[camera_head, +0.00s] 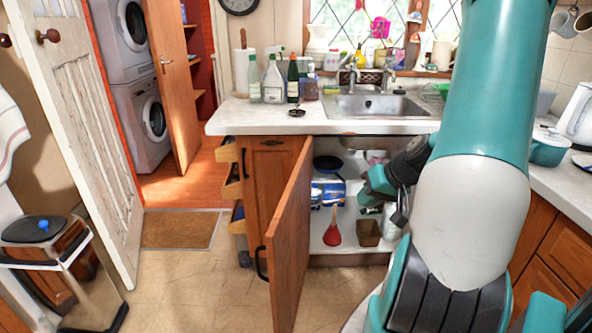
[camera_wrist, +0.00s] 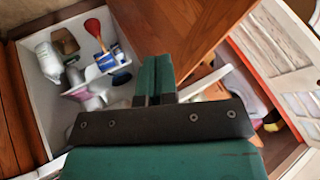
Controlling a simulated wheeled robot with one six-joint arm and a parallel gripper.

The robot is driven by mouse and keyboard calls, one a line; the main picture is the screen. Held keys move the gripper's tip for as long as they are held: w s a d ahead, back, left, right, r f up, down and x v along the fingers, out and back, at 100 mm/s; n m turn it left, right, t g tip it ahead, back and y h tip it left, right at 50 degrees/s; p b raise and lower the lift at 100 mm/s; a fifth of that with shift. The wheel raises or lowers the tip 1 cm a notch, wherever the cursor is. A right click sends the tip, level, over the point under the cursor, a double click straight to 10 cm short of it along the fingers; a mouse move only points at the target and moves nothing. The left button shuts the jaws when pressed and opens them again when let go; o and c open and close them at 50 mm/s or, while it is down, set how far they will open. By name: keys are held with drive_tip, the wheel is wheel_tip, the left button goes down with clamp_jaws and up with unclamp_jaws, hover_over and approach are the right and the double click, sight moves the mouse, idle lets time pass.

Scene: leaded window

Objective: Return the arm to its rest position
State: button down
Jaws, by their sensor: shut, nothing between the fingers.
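My gripper (camera_head: 368,190) is at the mouth of the open under-sink cabinet, right of its swung-open door. In the wrist view its two teal fingers (camera_wrist: 154,80) lie together with nothing between them. My teal and white arm fills the right of the head view and hides part of the cabinet and worktop. The open cabinet door (camera_head: 290,240) stands close to the left of the gripper; it also shows in the wrist view (camera_wrist: 185,35).
Bottles (camera_head: 272,80) and a sink (camera_head: 375,104) are above. A kettle (camera_head: 579,115) stands at right.

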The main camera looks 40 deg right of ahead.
drive_tip(key=w+a+r+n+g+y+p, duration=0.15)
drive_tip(key=a+r, duration=0.25)
drive_tip(key=a, duration=0.4)
drive_tip(key=w+a+r+n+g+y, duration=0.1)
drive_tip(key=w+a+r+n, duration=0.2)
drive_tip(key=a, duration=0.4)
drive_tip(key=w+a+r+n+g+y+p, duration=0.1)
drive_tip(key=w+a+r+n, duration=0.2)
drive_tip(key=a, duration=0.5)
drive_tip(key=s+a+r+n+g+p, duration=0.1)
drive_tip(key=s+a+r+n+g, duration=0.1)
drive_tip(key=s+a, duration=0.5)
drive_tip(key=s+a+r+n+g, duration=0.1)
drive_tip(key=s+a+r+n, duration=0.3)
drive_tip(key=a, duration=0.6)
drive_tip(key=s+r, duration=0.2)
drive_tip(key=s, duration=0.1)
drive_tip(key=shift+r+g+h+p, duration=0.3)
drive_tip(key=shift+g+h+p, duration=0.05)
drive_tip(key=shift+s, duration=0.1)
